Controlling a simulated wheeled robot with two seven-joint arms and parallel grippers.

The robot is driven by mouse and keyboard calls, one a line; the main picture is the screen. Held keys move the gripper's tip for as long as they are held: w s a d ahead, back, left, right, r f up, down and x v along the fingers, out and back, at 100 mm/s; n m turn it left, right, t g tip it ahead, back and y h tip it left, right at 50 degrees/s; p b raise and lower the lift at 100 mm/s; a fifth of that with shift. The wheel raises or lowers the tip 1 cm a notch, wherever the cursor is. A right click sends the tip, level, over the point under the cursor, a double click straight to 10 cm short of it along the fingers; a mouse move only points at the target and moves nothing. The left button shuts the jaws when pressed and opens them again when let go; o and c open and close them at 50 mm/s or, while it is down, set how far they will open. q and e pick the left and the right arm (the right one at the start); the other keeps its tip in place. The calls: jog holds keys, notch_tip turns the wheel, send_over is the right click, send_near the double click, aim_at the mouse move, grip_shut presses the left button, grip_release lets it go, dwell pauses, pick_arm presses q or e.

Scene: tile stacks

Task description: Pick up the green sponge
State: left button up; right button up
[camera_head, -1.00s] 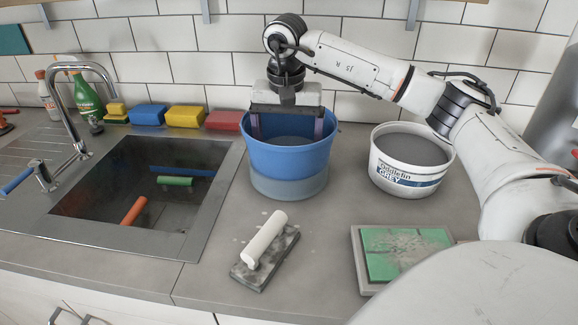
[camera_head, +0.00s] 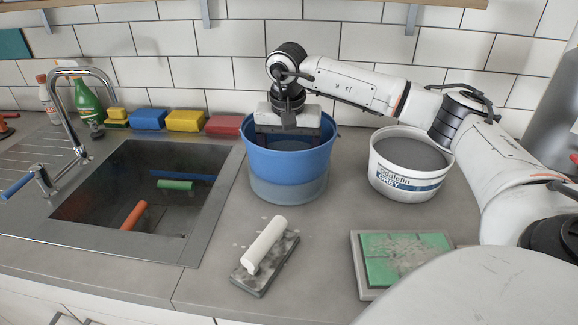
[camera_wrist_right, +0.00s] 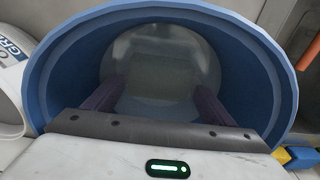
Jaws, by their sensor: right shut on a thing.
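My right gripper (camera_head: 288,140) reaches straight down into the blue bucket (camera_head: 285,165), its fingers hidden by the bucket wall in the head view. In the right wrist view, both dark fingers (camera_wrist_right: 156,98) go down into the bucket (camera_wrist_right: 262,70) with a dull grey-green block (camera_wrist_right: 160,75) between them. The gripper is shut on this block, which looks sponge-like, but its colour is dimmed by the water. A small yellow-and-green sponge (camera_head: 116,118) sits by the wall near the tap. My left gripper is not in view.
A white grout tub (camera_head: 410,186) stands right of the bucket. A white-handled float (camera_head: 264,250) and a green-topped board (camera_head: 395,250) lie in front. Blue (camera_head: 149,118), yellow (camera_head: 185,120) and red (camera_head: 224,124) blocks line the wall behind the sink (camera_head: 60,240).

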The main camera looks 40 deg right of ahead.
notch_tip(320, 180, up, 18)
jog(key=p, duration=0.2)
dwell(0.4)
jog(key=shift+o, duration=0.5)
jog(key=o, duration=0.3)
jog(key=c, duration=1.5)
